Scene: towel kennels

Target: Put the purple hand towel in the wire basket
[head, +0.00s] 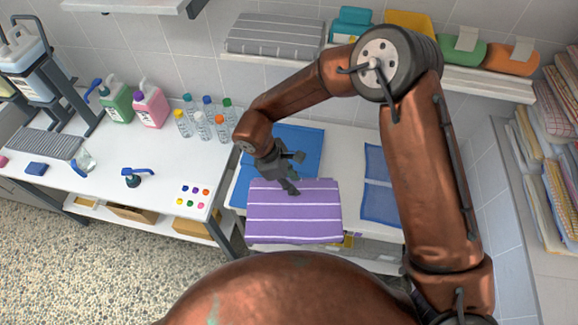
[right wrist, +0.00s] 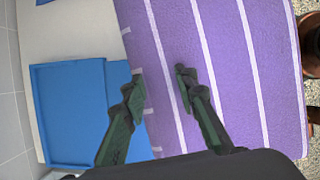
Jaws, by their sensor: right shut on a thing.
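The purple hand towel (head: 293,215) with white stripes is spread out flat near the front of the middle table in the head view. It also fills much of the right wrist view (right wrist: 225,70). My right gripper (head: 292,188) is at the towel's far edge in the head view. In the right wrist view its two fingers (right wrist: 160,80) stand around the towel's edge strip, and it is shut on the towel. A blue mesh-like tray or basket (head: 378,200) lies to the right of the towel. I cannot tell for sure whether it is the wire basket. My left gripper is not in view.
A blue flat tray or mat (head: 300,145) lies behind and under the towel. Several small bottles (head: 202,125) stand at the left table's back right corner. Folded towels sit on the wall shelf (head: 485,83) and in the stack (head: 540,150) on the right.

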